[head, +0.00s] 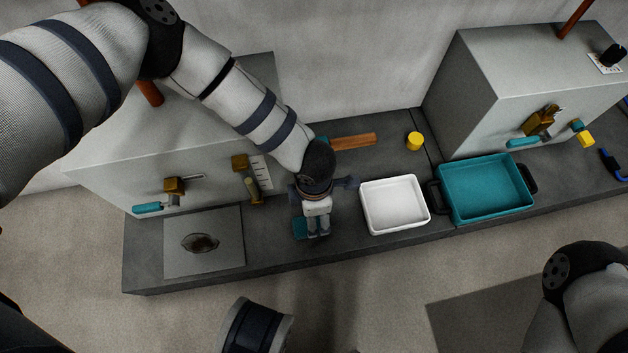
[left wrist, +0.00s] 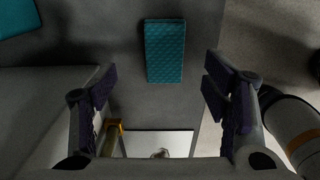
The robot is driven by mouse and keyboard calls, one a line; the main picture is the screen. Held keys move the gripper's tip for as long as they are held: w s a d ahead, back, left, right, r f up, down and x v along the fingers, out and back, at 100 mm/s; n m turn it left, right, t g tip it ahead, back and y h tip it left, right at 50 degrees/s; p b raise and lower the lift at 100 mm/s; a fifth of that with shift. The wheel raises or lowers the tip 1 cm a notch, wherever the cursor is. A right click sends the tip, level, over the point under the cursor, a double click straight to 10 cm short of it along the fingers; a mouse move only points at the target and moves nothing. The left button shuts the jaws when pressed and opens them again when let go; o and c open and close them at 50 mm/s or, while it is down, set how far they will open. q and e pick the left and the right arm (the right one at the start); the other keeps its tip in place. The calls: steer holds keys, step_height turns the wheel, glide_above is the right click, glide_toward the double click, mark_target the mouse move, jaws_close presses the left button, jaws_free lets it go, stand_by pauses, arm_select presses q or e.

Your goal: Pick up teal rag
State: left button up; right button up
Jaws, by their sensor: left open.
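The teal rag (left wrist: 165,50) lies flat on the dark grey bench, a small textured rectangle at the top middle of the left wrist view. In the head view, part of the rag (head: 300,229) shows beside and behind my left gripper (head: 318,232), which hides the rest. My left gripper points down over the bench at the rag. In the left wrist view its fingers (left wrist: 160,92) are wide apart, with nothing between them, and the rag lies beyond their tips. My right gripper is not in view.
A white tray (head: 394,228) and a teal tray (head: 485,215) stand right of my left gripper. A wooden-handled tool (head: 352,141) and yellow cup (head: 414,141) lie behind. A stained pale plate (head: 227,262) is at left. Grey hoppers (head: 530,90) with valves stand along the wall.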

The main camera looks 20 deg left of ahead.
arm_select(q)
steer(key=f+b, duration=0.1)
steer(key=f, duration=0.1)
steer(key=f+b, duration=0.1)
steer(key=f, duration=0.2)
steer(key=s+f, duration=0.1)
steer(key=f, duration=0.1)
steer(key=shift+a+f+b, duration=0.15)
steer(key=shift+f+b, duration=0.1)
steer(key=shift+b, duration=0.15)
steer(key=shift+r, duration=0.15)
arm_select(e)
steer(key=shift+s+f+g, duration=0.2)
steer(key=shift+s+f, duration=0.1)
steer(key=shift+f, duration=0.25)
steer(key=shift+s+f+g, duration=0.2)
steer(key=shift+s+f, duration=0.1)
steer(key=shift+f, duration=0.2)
arm_select(q)
steer(key=c, duration=1.2)
